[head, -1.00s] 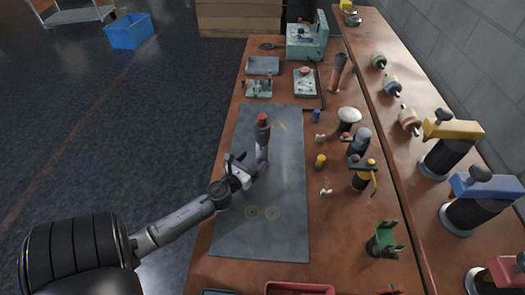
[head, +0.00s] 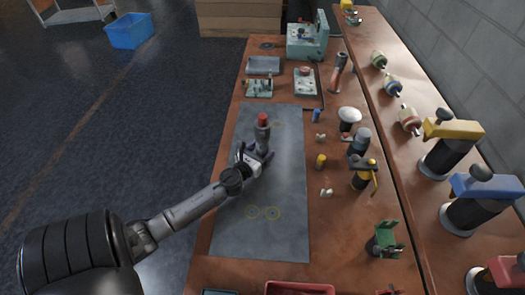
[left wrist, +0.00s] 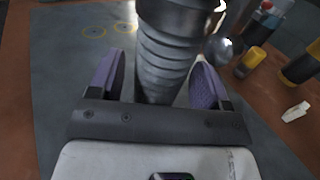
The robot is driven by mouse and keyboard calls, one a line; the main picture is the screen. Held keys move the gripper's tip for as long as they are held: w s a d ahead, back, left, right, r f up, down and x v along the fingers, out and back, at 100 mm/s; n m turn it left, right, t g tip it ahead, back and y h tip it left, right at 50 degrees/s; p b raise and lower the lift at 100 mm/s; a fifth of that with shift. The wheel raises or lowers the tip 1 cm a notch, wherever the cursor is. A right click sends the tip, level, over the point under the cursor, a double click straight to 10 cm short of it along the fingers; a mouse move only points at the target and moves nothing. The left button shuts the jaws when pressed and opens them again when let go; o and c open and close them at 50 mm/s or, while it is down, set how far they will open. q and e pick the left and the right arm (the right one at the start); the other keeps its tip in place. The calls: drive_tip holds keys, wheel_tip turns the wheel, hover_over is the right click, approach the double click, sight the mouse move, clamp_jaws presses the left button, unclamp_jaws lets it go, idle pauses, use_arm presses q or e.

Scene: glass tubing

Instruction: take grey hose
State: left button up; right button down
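The grey hose (head: 262,136) stands upright on the dark grey mat (head: 240,225), with a red top in the head view. In the left wrist view its ribbed grey body (left wrist: 165,65) and metal collar fill the upper middle. My left gripper (head: 262,154) is at the near side of the hose, low on its body. In the left wrist view its two purple fingers (left wrist: 157,80) stand on either side of the ribbed part, with a gap visible on the left. Whether the right finger touches is unclear. My right gripper is not in view.
Small parts, including a yellow one (head: 320,161) and a blue one (head: 316,116), lie right of the mat. A black-and-yellow tool (head: 364,175) and a green bracket (head: 385,240) stand farther right. The mat's near part is clear, with yellow circles marked on it.

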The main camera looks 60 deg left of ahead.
use_arm(q)
drive_tip(key=c, duration=1)
drive_tip(key=shift+c, duration=0.3)
drive_tip(key=shift+r, duration=0.2)
